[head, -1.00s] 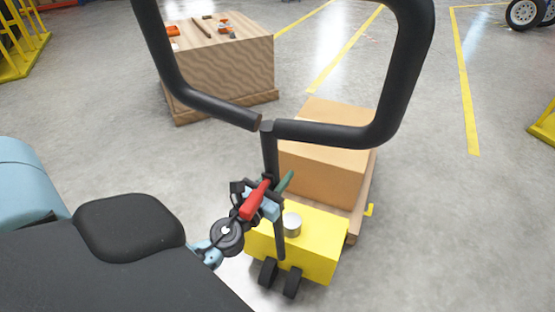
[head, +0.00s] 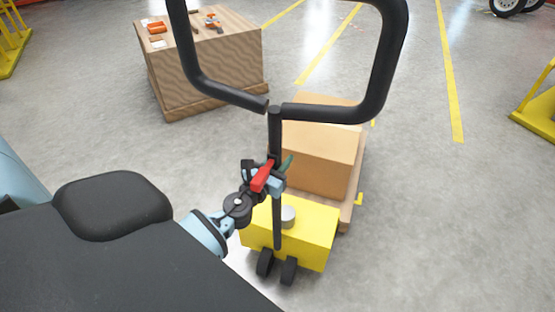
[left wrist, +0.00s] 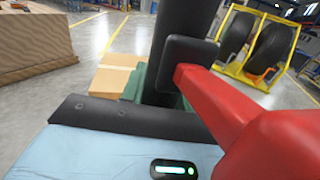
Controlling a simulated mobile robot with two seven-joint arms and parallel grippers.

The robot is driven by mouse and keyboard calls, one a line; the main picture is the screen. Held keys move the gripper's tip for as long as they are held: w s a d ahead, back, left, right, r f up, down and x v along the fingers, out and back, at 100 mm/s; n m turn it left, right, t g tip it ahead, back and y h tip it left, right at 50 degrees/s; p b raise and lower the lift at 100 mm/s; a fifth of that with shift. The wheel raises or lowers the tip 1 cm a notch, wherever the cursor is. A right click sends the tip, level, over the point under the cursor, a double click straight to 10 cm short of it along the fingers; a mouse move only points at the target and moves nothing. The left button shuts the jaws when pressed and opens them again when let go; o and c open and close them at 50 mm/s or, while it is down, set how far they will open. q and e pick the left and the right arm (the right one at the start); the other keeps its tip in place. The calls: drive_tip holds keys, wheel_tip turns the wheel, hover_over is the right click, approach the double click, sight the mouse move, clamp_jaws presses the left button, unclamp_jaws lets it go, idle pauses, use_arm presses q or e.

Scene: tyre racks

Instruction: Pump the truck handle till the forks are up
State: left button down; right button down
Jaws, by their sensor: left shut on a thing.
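The black truck handle (head: 385,75) rises in front of me in the head view, with a loop on top and a shaft (head: 276,140) running down to the yellow pump truck body (head: 312,236). My left gripper (head: 273,178) is shut on the shaft below the loop. In the left wrist view the black shaft (left wrist: 185,45) stands between its fingers, beside a red lever-like part (left wrist: 225,105). A cardboard box (head: 318,160) rests on a pallet (head: 347,212) behind the truck body. The forks are hidden under the load. My right gripper is not in view.
A wooden crate (head: 205,65) with small tools on top stands at the back left. Yellow racks stand at the edges, one at the right (head: 537,112). A tyre rack (left wrist: 262,50) shows in the left wrist view. The floor right of the truck is clear.

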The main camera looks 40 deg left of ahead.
use_arm(q)
drive_tip(key=c, duration=1)
unclamp_jaws()
drive_tip(key=shift+o, duration=0.2)
drive_tip(key=shift+s, duration=0.1)
drive_tip(key=s, duration=0.7)
drive_tip(key=shift+s+d+f, duration=0.15)
drive_tip(key=shift+s+d, duration=0.25)
drive_tip(key=shift+d, duration=0.05)
